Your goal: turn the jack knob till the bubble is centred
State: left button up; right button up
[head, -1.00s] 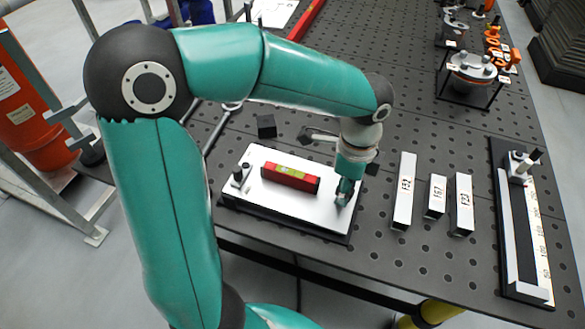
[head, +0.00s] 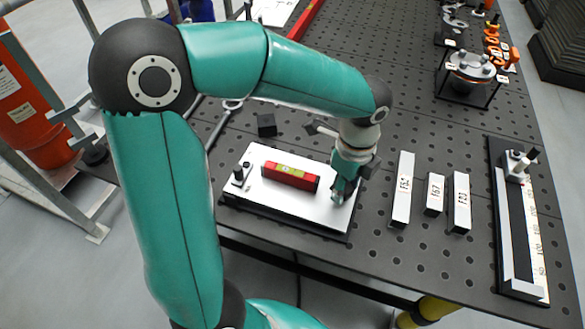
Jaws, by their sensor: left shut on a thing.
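A red spirit level (head: 290,176) with a yellow-green vial lies on the white plate (head: 285,201) of the levelling stand; the bubble is too small to place. My left gripper (head: 339,197) points down at the plate's right end and is shut on the jack knob, which its fingers mostly hide. Black knobs (head: 239,172) stand at the plate's left end. My right gripper is not in view.
Labelled blocks (head: 403,190) stand right of the plate, and a long gauge fixture (head: 518,225) lies at the table's right edge. A small black block (head: 266,125) sits behind the plate. Orange clamps and a round fixture (head: 472,68) are at the back right.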

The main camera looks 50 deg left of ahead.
pick_arm(q)
jog(key=shift+s+f, duration=0.1)
jog(key=shift+f, duration=0.05)
dwell(0.3)
jog(key=m+p, duration=0.1)
jog(key=m, duration=0.2)
jog(key=shift+m+p, duration=0.35)
jog(key=shift+m, duration=0.65)
dwell(0.3)
jog(key=m+p, duration=0.1)
jog(key=m, duration=0.2)
jog(key=shift+p, duration=0.3)
jog(key=shift+m, duration=0.9)
